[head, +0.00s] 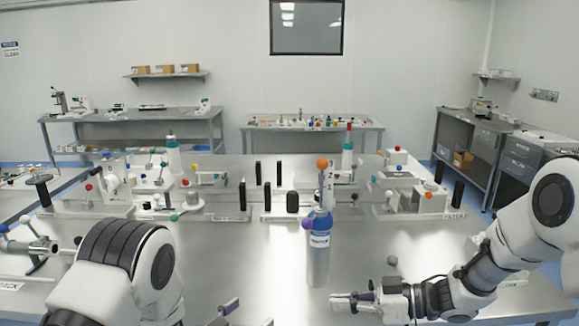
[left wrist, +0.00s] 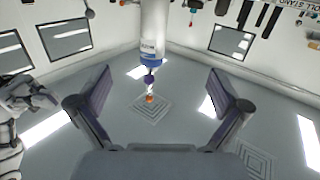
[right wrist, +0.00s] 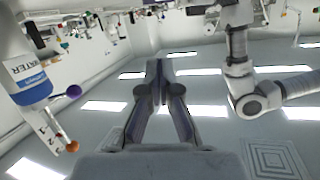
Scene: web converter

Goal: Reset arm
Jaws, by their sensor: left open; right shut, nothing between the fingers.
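My left gripper (head: 245,314) is at the bottom edge of the head view, low over the near part of the steel table (head: 270,260). Its two fingers stand wide apart in the left wrist view (left wrist: 158,76), with nothing between them. My right gripper (head: 354,300) is to the right of the bottle, its fingers pointing left. In the right wrist view its fingertips (right wrist: 155,66) meet and hold nothing. My right arm reaches in from the right edge; the left arm's lower part fills the bottom left.
A cylinder with a blue label (head: 318,240), a purple knob and an orange ball (head: 322,163) stands between the grippers, apart from both. Small fixtures and black posts (head: 258,172) line the table's far side. A metal tube device (head: 38,248) is at left.

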